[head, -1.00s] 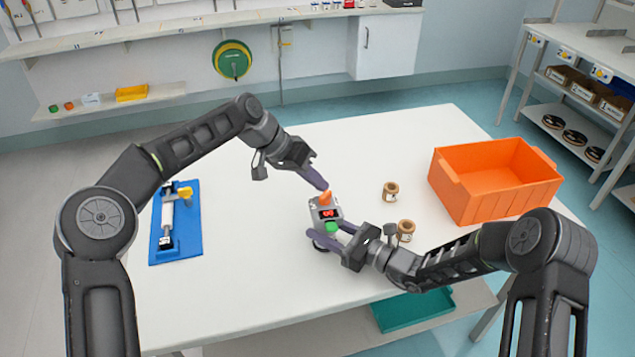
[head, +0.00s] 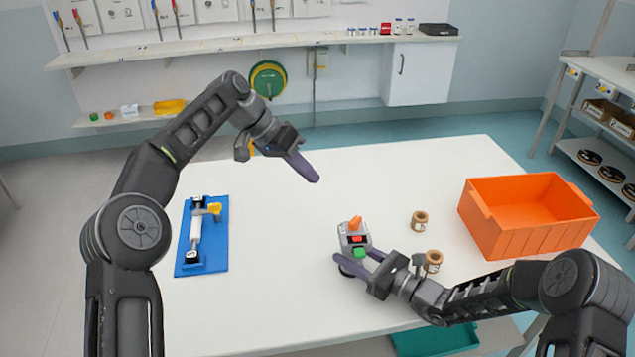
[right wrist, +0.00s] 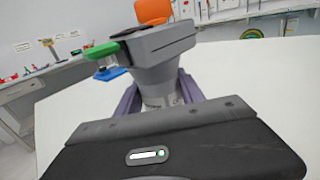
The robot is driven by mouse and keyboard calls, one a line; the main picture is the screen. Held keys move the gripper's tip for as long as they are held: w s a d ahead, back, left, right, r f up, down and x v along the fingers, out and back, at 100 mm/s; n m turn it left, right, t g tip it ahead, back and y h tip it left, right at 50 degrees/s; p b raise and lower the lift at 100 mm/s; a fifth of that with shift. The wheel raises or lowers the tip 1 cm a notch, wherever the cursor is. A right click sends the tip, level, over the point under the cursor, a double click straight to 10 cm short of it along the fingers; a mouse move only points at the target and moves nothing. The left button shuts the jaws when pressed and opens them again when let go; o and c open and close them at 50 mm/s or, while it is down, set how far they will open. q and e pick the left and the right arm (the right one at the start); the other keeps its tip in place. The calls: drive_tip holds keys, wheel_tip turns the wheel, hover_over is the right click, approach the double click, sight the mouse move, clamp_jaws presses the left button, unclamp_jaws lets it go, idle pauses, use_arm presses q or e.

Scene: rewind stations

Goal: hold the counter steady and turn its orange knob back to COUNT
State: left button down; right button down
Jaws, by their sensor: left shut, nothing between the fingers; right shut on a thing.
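The counter (head: 353,241) is a small grey device with a red display, a green button (head: 360,253) and an orange knob (head: 355,222) on top. It stands upright on the white table. My right gripper (head: 356,262) is shut on its lower body from the near side. The right wrist view shows the counter's grey body (right wrist: 160,50) between the fingers, with the orange knob (right wrist: 153,11) behind it. My left gripper (head: 314,177) is shut and empty, above the table, up and left of the counter and clear of the knob. Lettering on the counter is too small to read.
A blue board (head: 217,255) with a syringe-like fixture lies at the left of the table (head: 285,280). Two small brown spools (head: 419,221) stand right of the counter. An orange crate (head: 530,240) sits at the right.

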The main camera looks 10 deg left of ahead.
drive_tip(key=shift+f, duration=0.1)
idle(0.3)
drive_tip(key=c, duration=0.6)
unclamp_jaws()
drive_tip(key=shift+c, duration=0.2)
drive_tip(key=v, duration=1.2)
drive_tip(key=shift+w, duration=0.1)
drive_tip(key=shift+d, duration=0.15)
